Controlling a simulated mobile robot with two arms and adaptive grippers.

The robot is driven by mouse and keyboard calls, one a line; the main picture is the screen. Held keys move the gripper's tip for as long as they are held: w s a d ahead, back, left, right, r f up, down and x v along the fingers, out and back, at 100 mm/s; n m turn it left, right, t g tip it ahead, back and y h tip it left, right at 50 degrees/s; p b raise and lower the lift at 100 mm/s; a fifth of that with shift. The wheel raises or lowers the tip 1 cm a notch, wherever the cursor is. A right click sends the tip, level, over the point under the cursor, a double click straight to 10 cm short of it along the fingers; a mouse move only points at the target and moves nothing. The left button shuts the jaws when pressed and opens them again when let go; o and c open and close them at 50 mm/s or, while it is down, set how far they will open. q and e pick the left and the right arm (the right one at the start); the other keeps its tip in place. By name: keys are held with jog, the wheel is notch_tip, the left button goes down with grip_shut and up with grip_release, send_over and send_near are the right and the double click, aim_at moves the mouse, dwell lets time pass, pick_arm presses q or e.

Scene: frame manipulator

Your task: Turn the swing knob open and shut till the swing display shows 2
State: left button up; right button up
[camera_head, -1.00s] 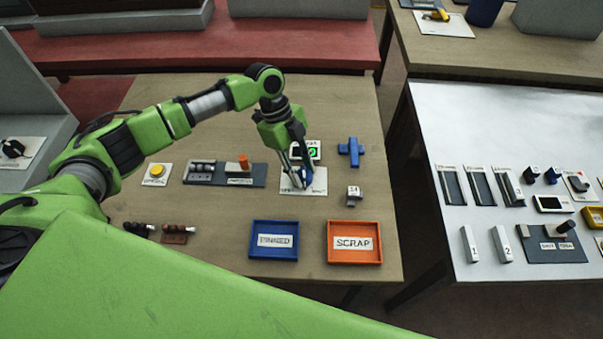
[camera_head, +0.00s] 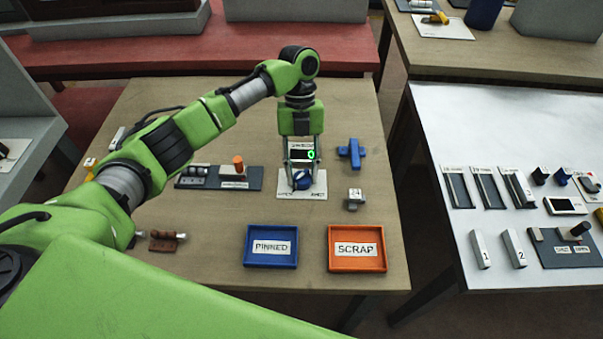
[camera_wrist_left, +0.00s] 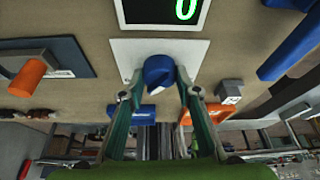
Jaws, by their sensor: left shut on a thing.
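The swing knob (camera_head: 302,180) is blue and sits on a white plate (camera_head: 302,193) with small lettering along its front edge. My left gripper (camera_head: 302,174) reaches down over the plate with a finger on either side of the knob, shut on it. In the left wrist view the knob (camera_wrist_left: 158,73) shows between the two fingertips (camera_wrist_left: 158,84). The swing display (camera_head: 302,154) is just behind the knob. It reads a green 0, which is also clear on the display in the left wrist view (camera_wrist_left: 165,12). My right gripper is not in view.
A blue cross-shaped piece (camera_head: 350,153) and a small numbered block (camera_head: 354,198) lie to the right. A grey fixture with an orange peg (camera_head: 238,165) is to the left. A blue PINNED tray (camera_head: 271,263) and an orange SCRAP tray (camera_head: 357,265) stand in front.

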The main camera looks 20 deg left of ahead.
pick_arm(q)
jog(key=shift+m+y, duration=0.3)
jog(key=shift+m, duration=0.4)
jog(key=o, duration=1.1)
jog(key=shift+r, duration=0.15)
jog(key=v, duration=1.1)
jog(key=shift+w+r, duration=0.3)
jog(key=shift+r, duration=0.05)
